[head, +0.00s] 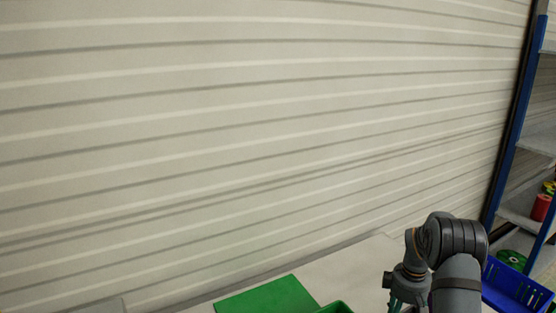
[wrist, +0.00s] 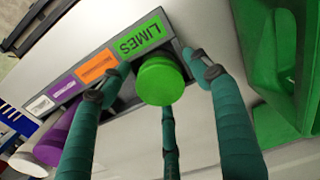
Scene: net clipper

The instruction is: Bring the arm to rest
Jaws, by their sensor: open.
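My gripper (head: 405,300) shows at the bottom right of the head view, cut off by the lower edge. In the wrist view its teal fingers (wrist: 152,72) are spread open. A green round-topped object (wrist: 160,80) shows between the fingertips, next to the green LIMES label (wrist: 139,36). The fingers do not close on it, and I cannot tell its distance from them. My arm is bent above the bench in the head view.
A light bench (head: 350,264) with a green mat (head: 268,297) lies along the ribbed wall. A blue crate (head: 515,287) and shelving (head: 512,125) stand at right. The wrist view shows an orange label (wrist: 97,66), a purple cylinder (wrist: 52,146) and a green bin (wrist: 275,125).

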